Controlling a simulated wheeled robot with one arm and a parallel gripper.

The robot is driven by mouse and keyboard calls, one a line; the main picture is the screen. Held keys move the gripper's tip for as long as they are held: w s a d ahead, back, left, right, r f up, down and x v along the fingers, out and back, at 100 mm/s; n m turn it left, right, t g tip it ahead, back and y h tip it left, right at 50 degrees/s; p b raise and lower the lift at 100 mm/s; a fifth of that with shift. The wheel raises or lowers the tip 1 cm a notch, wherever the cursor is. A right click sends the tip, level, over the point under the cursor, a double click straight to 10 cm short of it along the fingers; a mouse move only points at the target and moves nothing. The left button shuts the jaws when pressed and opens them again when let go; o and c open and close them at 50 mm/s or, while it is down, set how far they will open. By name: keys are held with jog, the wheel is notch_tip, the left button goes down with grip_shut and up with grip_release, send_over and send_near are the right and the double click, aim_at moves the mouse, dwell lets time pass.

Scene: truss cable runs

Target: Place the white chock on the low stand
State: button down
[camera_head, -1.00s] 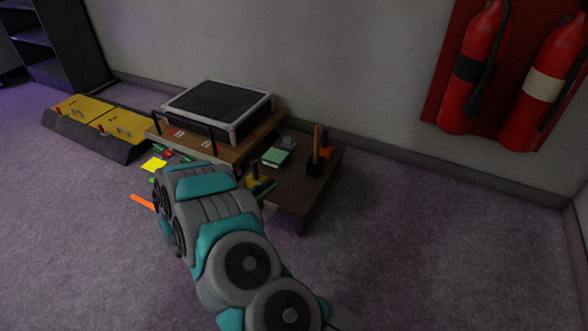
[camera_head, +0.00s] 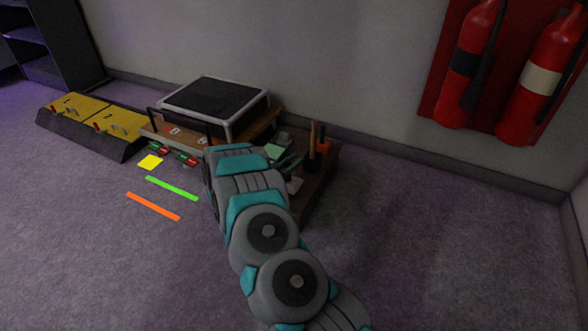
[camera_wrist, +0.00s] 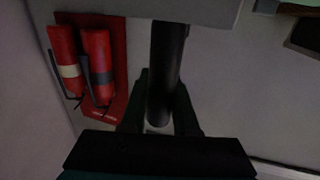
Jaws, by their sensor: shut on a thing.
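In the wrist view my gripper (camera_wrist: 163,82) is shut around a black cylindrical handle. The handle joins a broad pale grey-white block (camera_wrist: 90,8) at the top edge, which looks like the white chock. In the head view my arm hides the gripper. A small pale piece of what appears to be the chock (camera_head: 294,185) shows just right of my arm, over or beside the near edge of a low dark brown stand (camera_head: 321,178). I cannot tell whether it touches the stand. My arm hides the stand's left and front parts.
The stand holds a green block (camera_head: 275,152) and a dark holder with upright tools (camera_head: 317,142). To the left are a wooden platform with a black-topped frame (camera_head: 213,98) and yellow-topped ramps (camera_head: 85,122). Fire extinguishers (camera_head: 470,65) hang on the right wall. Carpet at right is clear.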

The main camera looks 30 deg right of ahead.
aim_at(293, 183)
jog(key=shift+f, duration=1.65)
jog(key=shift+f+b, duration=0.15)
jog(key=shift+b, duration=0.15)
jog(key=c, duration=0.7)
grip_release()
